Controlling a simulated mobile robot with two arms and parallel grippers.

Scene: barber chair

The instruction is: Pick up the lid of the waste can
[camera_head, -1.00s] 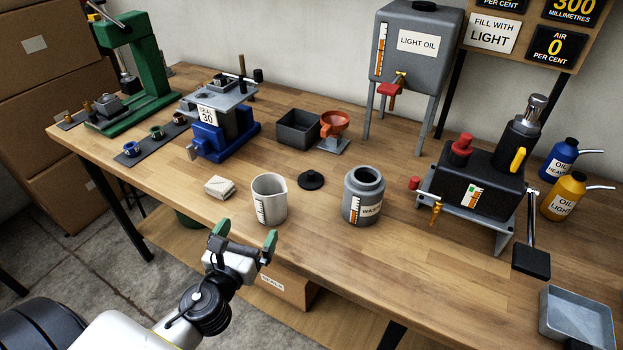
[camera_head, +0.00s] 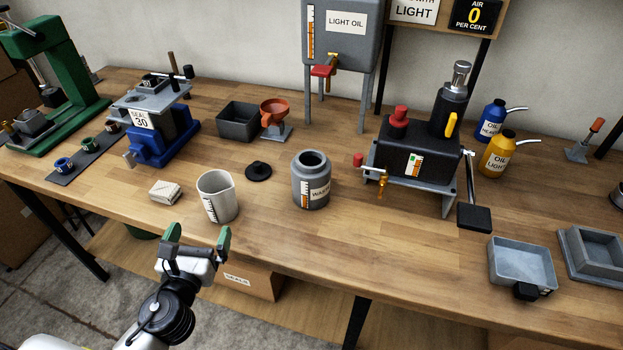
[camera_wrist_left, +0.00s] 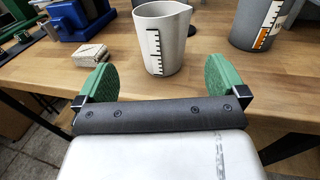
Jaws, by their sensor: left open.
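The waste can (camera_head: 311,182) is a grey open-topped jar with a WASTE label and an orange scale, standing upright on the bench. It also shows in part at the upper right of the left wrist view (camera_wrist_left: 262,22). Its black round lid (camera_head: 258,171) with a knob lies flat on the bench, left of the can and behind the measuring jug.
A pale measuring jug (camera_head: 218,198) stands between my left gripper and the lid. A folded cloth (camera_head: 164,191) lies left of it. An orange funnel (camera_head: 274,113) and a dark box (camera_head: 240,122) stand behind the lid.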

